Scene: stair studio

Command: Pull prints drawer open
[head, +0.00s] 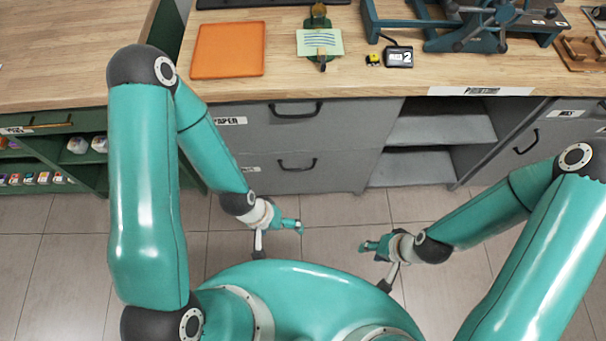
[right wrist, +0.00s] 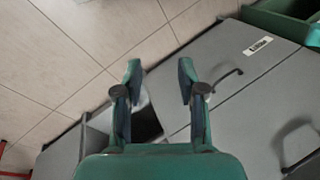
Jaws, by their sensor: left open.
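The grey cabinet has two shut drawers in the head view. The upper drawer (head: 340,118) is labelled PAPER and has a dark bar handle (head: 297,110). The lower drawer (head: 345,172) has a similar handle (head: 297,165); my left arm partly hides its label, so I cannot read it. In the right wrist view the lower drawer's handle (right wrist: 228,75) and blurred label (right wrist: 257,45) show. My left gripper (head: 299,227) is open and empty, in front of and below the lower handle. My right gripper (head: 366,246) is open and empty, further right, apart from the cabinet; its fingers (right wrist: 160,72) are spread.
Open grey shelves (head: 430,165) are right of the drawers, and a green cabinet (head: 90,170) is at left. The wooden worktop (head: 170,80) holds an orange mat (head: 228,50), a green stand with a card (head: 320,42) and a teal press (head: 460,28). Tiled floor (head: 330,210) is clear.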

